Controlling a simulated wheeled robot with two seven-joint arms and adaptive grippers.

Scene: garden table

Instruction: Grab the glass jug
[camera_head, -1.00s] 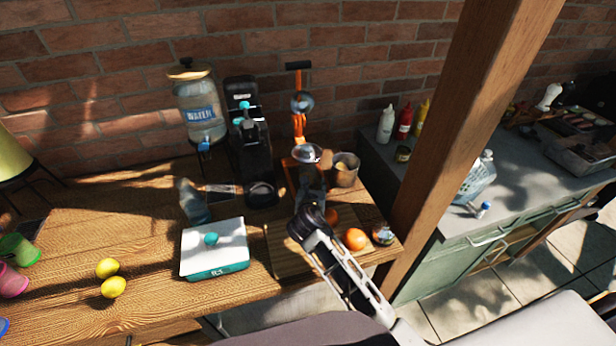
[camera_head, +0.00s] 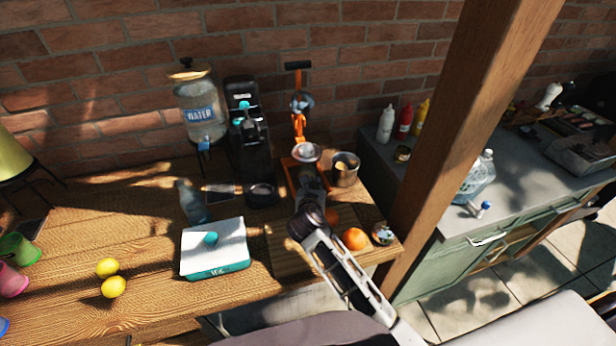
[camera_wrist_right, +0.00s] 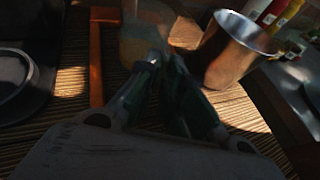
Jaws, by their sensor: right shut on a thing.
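My right gripper (camera_head: 308,184) reaches over the wooden table to the foot of the orange citrus press (camera_head: 299,126). In the right wrist view its fingers (camera_wrist_right: 163,64) are close together and shut on a dim, see-through thing, which I take to be the glass jug (camera_wrist_right: 143,40). The jug stands upright just beyond the fingertips, and its outline is blurred and dark. In the head view my gripper and the press bowl mostly hide the jug. My left gripper is not in view.
A metal cup (camera_head: 345,169) stands close to the right of the gripper. A black coffee machine (camera_head: 247,150) is on the left. An orange (camera_head: 355,238), a teal-and-white box (camera_head: 214,250) and a clear bottle (camera_head: 192,203) are nearby. A wooden post (camera_head: 470,110) rises at the right.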

